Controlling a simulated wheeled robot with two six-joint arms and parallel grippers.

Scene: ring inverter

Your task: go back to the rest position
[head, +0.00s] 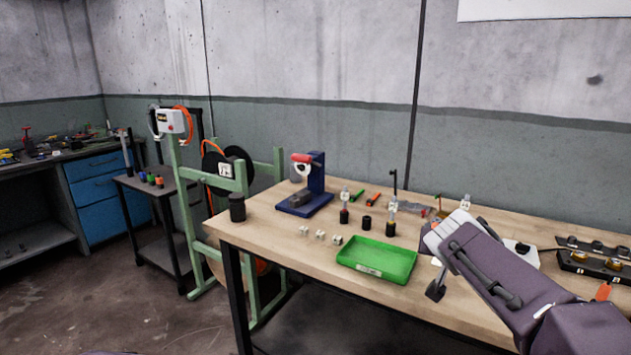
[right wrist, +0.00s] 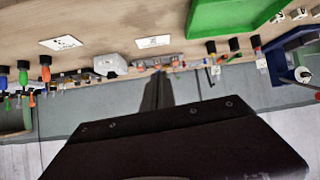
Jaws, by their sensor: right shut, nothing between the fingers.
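My right arm reaches in from the right of the head view, over the right part of the workbench (head: 290,250). My right gripper (head: 436,290) shows as a small dark shape just right of the green tray (head: 378,258), apart from it as far as I can tell. In the right wrist view, which looks upside down, the dark fingers (right wrist: 157,92) are together with nothing between them. The green tray (right wrist: 230,18) also shows there at the top and looks empty. My left gripper is in neither view.
A blue press with a red handle (head: 305,185) stands at the bench's back left. Small white blocks (head: 320,235) and dark cylinders (head: 367,222) stand near the tray. A black fixture (head: 590,264) lies at the right. A green frame with a reel (head: 228,170) stands left of the bench.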

